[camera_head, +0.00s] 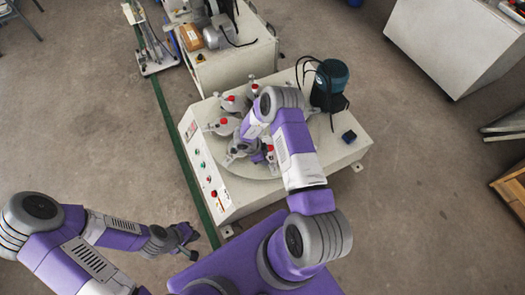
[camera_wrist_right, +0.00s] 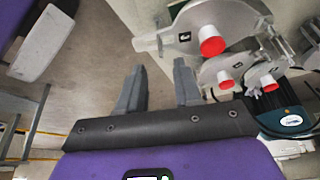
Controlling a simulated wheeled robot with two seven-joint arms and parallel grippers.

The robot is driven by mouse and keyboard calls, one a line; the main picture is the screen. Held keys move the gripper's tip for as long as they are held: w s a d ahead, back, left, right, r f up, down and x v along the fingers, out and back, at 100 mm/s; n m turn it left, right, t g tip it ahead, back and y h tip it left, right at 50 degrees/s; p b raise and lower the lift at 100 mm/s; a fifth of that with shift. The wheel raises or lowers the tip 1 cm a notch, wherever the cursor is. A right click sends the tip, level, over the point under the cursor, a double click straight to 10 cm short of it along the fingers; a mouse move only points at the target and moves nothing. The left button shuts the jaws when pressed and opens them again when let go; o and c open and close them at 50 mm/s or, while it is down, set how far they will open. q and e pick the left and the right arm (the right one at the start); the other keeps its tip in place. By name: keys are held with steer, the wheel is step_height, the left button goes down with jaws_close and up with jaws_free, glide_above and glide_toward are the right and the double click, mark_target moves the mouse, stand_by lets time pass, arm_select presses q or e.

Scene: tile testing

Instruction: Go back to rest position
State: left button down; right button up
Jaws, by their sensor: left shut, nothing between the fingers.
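My left gripper (camera_head: 192,244) is at the lower left, above the bare floor beside my purple body. It is shut and empty. My right arm reaches over the white testing machine (camera_head: 340,150). My right gripper (camera_head: 230,158) is over the machine's round plate, close to silver holders with red caps (camera_head: 231,97). In the right wrist view the two fingers of the right gripper (camera_wrist_right: 158,85) stand apart with nothing between them. Several silver holders with red caps (camera_wrist_right: 211,42) are to the right of the fingers. The arm hides part of the round plate.
A dark green motor (camera_head: 333,80) stands at the machine's back right corner. Another white bench (camera_head: 235,65) is behind it. A white cabinet (camera_head: 450,45) is at the upper right and a wooden piece (camera_head: 512,186) at the right edge.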

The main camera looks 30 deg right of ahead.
stand_by(0.3)
steer(key=s+a+r+n+t+y+p, duration=0.1)
steer(key=s+a+r+n+y, duration=0.3)
steer(key=a+n, duration=0.5)
steer(key=s+a+r+n+t+y+p, duration=0.1)
steer(key=s+a+r+n+y, duration=0.3)
steer(key=s+a+r+n, duration=0.4)
steer(key=s+a+n+p, duration=0.1)
steer(key=s+a+n, duration=0.1)
steer(key=s, duration=0.1)
steer(key=shift+s+a+n+p, duration=0.3)
steer(key=shift+a, duration=0.05)
